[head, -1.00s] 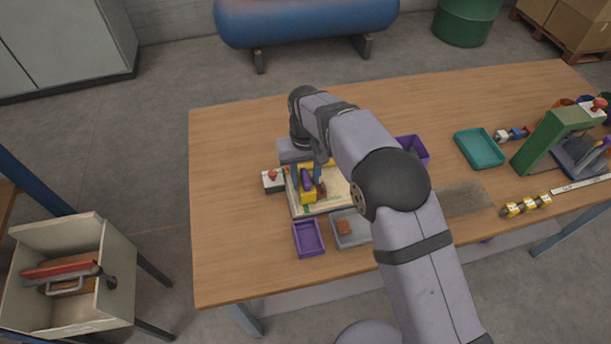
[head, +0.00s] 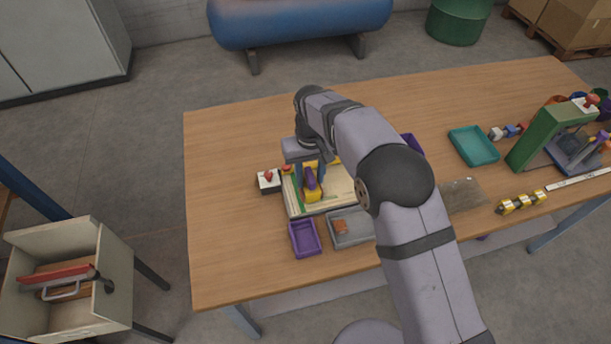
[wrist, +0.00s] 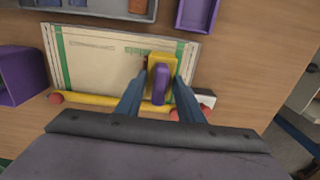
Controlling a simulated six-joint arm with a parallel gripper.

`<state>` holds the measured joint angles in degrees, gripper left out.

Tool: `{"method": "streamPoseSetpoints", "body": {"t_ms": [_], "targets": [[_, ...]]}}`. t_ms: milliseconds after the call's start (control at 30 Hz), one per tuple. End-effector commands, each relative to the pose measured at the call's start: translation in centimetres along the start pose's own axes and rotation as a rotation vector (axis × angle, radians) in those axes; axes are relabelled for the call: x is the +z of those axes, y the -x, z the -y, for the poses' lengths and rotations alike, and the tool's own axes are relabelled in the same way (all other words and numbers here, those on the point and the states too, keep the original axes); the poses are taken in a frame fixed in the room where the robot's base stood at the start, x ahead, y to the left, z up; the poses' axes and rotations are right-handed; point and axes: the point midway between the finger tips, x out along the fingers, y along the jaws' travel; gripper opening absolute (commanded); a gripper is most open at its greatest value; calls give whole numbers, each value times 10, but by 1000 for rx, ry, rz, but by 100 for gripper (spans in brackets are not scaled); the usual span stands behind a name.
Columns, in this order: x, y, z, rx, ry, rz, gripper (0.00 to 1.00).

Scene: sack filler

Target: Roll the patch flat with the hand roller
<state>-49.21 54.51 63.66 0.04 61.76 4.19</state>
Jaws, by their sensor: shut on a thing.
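The hand roller, yellow with a purple handle (head: 311,181), is between the fingers of my gripper (wrist: 158,108), which is shut on it. It also shows in the wrist view (wrist: 160,80). The roller is over a cream sack (wrist: 95,72) with green stripes along its edge, lying flat; the sack also shows in the head view (head: 293,203). I cannot tell whether the roller touches the sack. A small green mark shows beside the roller in the wrist view. I cannot make out the patch clearly; the roller may cover it.
A yellow bar (wrist: 95,100) with red ends runs along one sack edge. A white and black block with a red knob (head: 268,180) stands left. A purple tray (head: 305,238) and a grey tray (head: 345,240) lie in front. The table's left side is clear.

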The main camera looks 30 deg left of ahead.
Motion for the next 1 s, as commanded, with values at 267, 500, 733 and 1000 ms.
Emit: {"method": "streamPoseSetpoints", "body": {"t_ms": [267, 500, 733, 1000], "targets": [[1, -2, -14, 1, -1, 4, 12], [1, -2, -24, 1, -2, 3, 12], [1, -2, -33, 0, -1, 3, 12], [1, -2, -37, 0, 0, 3, 12]]}}
